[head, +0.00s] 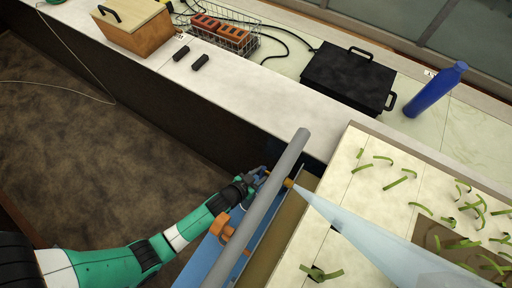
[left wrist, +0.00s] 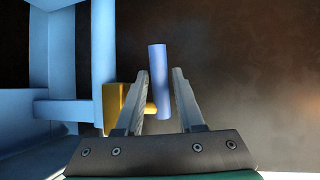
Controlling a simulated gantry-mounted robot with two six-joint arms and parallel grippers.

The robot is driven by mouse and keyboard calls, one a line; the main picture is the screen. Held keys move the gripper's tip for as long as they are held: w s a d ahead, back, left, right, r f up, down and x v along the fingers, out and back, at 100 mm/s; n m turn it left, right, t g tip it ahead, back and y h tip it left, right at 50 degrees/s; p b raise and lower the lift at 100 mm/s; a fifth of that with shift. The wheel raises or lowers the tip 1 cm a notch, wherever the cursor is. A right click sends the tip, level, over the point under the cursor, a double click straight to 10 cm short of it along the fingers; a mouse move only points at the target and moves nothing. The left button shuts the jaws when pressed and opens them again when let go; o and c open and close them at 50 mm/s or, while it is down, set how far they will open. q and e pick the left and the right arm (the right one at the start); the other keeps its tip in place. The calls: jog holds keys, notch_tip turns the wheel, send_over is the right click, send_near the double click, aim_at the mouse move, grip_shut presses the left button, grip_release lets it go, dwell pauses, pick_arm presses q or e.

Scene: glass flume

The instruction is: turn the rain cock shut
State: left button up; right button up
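The rain cock shows in the left wrist view as a yellow body (left wrist: 116,104) with a blue, rod-like handle (left wrist: 158,82). My left gripper (left wrist: 159,72) is open, one finger on each side of the handle, with a narrow gap showing on both sides. In the head view my left gripper (head: 257,175) is at the left side of a long grey pipe (head: 274,186), which partly hides the fingers and the cock. An orange nozzle (head: 288,183) on the pipe's right side gives off a wide pale spray (head: 370,240). My right gripper is not in view.
An orange fitting (head: 235,228) sits lower along the pipe. Pale slabs (head: 345,195) with green strips lie to the right. The back bench carries a black case (head: 348,78), a blue bottle (head: 436,90), a wire basket (head: 225,35) and a wooden box (head: 134,27).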

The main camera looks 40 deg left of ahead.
pick_arm(q)
jog(key=p+v, duration=0.3)
jog(key=v, duration=0.8)
jog(key=shift+r, duration=0.1)
